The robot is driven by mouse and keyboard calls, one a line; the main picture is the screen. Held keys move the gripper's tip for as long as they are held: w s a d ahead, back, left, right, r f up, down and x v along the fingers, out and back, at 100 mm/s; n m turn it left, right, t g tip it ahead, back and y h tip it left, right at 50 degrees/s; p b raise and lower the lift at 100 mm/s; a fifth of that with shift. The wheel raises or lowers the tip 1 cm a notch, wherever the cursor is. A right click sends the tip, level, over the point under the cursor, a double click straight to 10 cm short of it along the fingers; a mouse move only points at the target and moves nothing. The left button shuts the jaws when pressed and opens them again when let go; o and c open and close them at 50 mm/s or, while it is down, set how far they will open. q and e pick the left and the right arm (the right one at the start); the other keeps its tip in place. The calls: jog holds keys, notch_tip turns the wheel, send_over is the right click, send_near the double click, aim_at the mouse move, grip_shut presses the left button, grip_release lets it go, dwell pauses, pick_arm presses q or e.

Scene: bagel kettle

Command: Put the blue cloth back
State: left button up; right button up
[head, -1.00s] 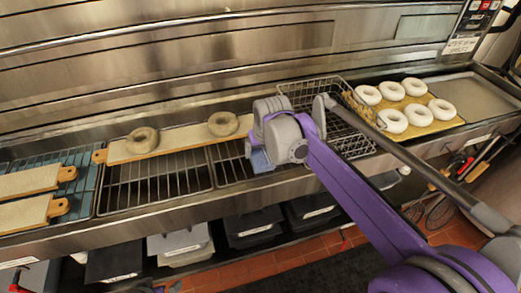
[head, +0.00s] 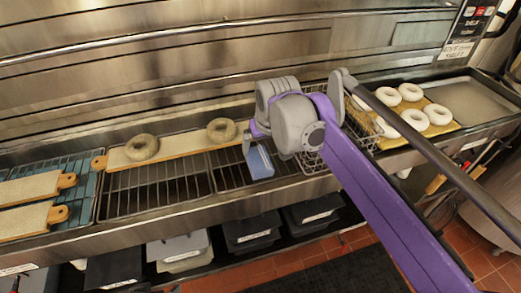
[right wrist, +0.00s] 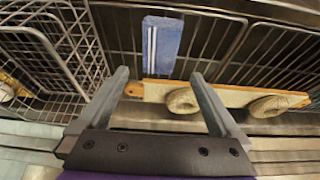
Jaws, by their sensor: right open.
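The blue cloth (head: 259,161) with white stripes lies flat on the wire rack, just in front of the wooden board's right end. It also shows in the right wrist view (right wrist: 162,46), beyond my open fingertips and apart from them. My right gripper (right wrist: 159,76) is open and empty above the rack, its two fingers spread wider than the cloth. My left gripper is not in view.
A wooden board (head: 183,146) holds two bagels (head: 141,147). A wire basket (right wrist: 52,58) stands close to the right gripper. Several white bagels (head: 413,119) lie on a tray at right. More boards (head: 28,188) lie at left. The rack left of the cloth is bare.

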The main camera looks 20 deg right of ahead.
jog(key=s+d+f, duration=0.1)
jog(key=s+f, duration=0.7)
jog(key=s, duration=0.4)
jog(key=s+d+f, duration=0.1)
jog(key=s+f, duration=0.7)
jog(key=s, duration=0.4)
jog(key=shift+s+d+f, duration=0.25)
jog(key=shift+s+d, duration=0.15)
jog(key=shift+t, duration=0.3)
jog(key=r+p, duration=0.2)
jog(key=w+r+p, duration=0.1)
jog(key=r+p, duration=0.1)
jog(key=r, duration=0.1)
